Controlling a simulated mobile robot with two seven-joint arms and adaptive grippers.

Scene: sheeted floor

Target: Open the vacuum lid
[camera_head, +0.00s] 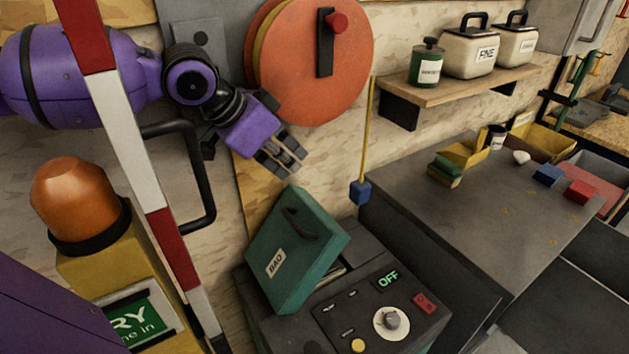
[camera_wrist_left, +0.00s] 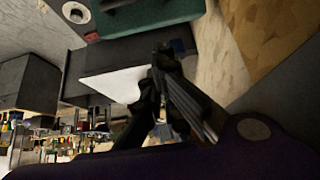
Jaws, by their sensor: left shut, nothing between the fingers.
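The vacuum (camera_head: 355,300) is a dark box at the bottom centre of the head view, with a panel holding a dial, a red switch and a green OFF sign. Its green lid (camera_head: 296,250), marked BAG and with a dark handle, stands tilted up from the body, with a gap showing under its right side. In the left wrist view the green lid (camera_wrist_left: 150,15) shows at the top edge. My left gripper (camera_head: 290,168) is shut and empty above the lid, apart from it. Its fingers also show in the left wrist view (camera_wrist_left: 165,90). My right gripper is not in view.
A red and white striped pole (camera_head: 135,140) and an orange beacon (camera_head: 80,200) stand at the left. A round orange reel (camera_head: 325,60) hangs behind my left gripper. A yellow cord with a blue block (camera_head: 360,192) hangs beside the lid. A grey workbench (camera_head: 490,215) lies right.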

